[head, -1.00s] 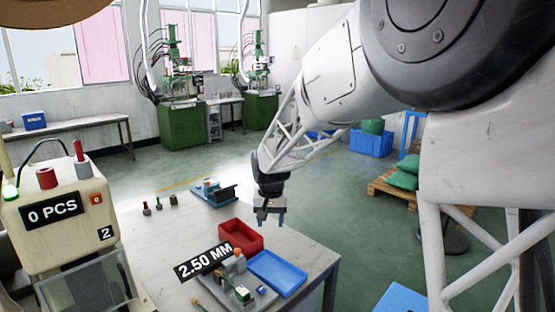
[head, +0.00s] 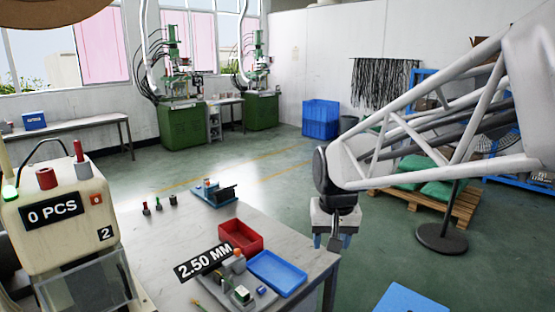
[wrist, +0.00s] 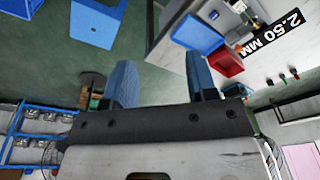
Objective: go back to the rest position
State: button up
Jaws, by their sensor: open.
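My gripper (head: 331,242) hangs in the air at the right edge of the workbench (head: 318,262) in the head view, to the right of the blue tray (head: 291,273). In the wrist view its two blue fingers (wrist: 165,80) stand apart with nothing between them. The red tray (head: 240,236) and the blue tray lie on the bench, clear of my gripper. A fixture (head: 240,294) with small parts stands at the bench's front, under a label reading 2.50 MM (head: 203,261).
A counter box reading 0 PCS (head: 60,215) stands at the left. A blue fixture (head: 214,192) and several small parts (head: 158,204) are at the bench's back. A pallet with green sacks (head: 430,190) and a round black stand base (head: 442,238) are on the floor at the right.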

jog(key=s+d+f, duration=0.1)
jog(key=s+d, duration=0.2)
jog(key=s, duration=0.7)
jog(key=s+d+f+t, duration=0.1)
jog(key=s+d, duration=0.3)
jog(key=s, duration=0.6)
jog(key=shift+s, duration=0.35)
